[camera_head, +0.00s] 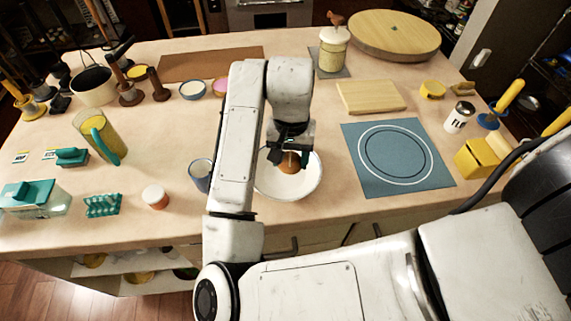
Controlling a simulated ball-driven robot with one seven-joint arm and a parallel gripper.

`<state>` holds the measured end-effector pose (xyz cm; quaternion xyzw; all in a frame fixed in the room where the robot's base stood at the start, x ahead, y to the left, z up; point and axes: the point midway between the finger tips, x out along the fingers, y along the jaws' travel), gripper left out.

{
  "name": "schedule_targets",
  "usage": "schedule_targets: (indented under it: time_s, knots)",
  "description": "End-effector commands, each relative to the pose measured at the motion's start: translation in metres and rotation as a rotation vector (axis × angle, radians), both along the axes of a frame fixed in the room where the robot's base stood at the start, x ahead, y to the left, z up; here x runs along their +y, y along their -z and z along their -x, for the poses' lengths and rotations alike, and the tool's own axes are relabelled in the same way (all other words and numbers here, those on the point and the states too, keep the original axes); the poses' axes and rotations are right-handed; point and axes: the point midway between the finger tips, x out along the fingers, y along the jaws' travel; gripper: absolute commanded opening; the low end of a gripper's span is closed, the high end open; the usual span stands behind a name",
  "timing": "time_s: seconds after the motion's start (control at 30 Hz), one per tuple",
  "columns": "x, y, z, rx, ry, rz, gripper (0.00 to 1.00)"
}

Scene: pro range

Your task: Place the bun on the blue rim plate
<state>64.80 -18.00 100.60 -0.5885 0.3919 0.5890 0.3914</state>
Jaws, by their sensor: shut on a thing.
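A brown bun (289,163) is between the fingers of my gripper (290,158), which is shut on it. The bun is over the inside of a round white dish (302,188). I cannot tell whether the bun touches the dish. My gripper and arm hide the dish's back and left parts and the bun's top. No blue rim shows clearly on this dish. A small round dish with a blue edge (193,90) stands at the back left.
A blue-grey cup (200,176) stands close left of my arm. A wooden board (371,97) lies behind the mat. A shaker (459,117) and yellow block (477,158) are at right.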

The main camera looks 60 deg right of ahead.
Motion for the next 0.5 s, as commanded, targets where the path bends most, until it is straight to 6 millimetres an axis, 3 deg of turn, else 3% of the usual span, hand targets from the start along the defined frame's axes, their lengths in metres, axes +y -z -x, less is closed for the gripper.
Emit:
schedule_targets:
  time_s: [0.07,0.33,0.5]
  knots:
    - [-0.005,0.012,-0.007,0.003,-0.001,0.000,0.26]
    - [-0.012,0.029,-0.021,0.000,0.001,-0.003,0.26]
    - [-0.011,0.050,-0.021,0.001,-0.002,-0.003,0.26]
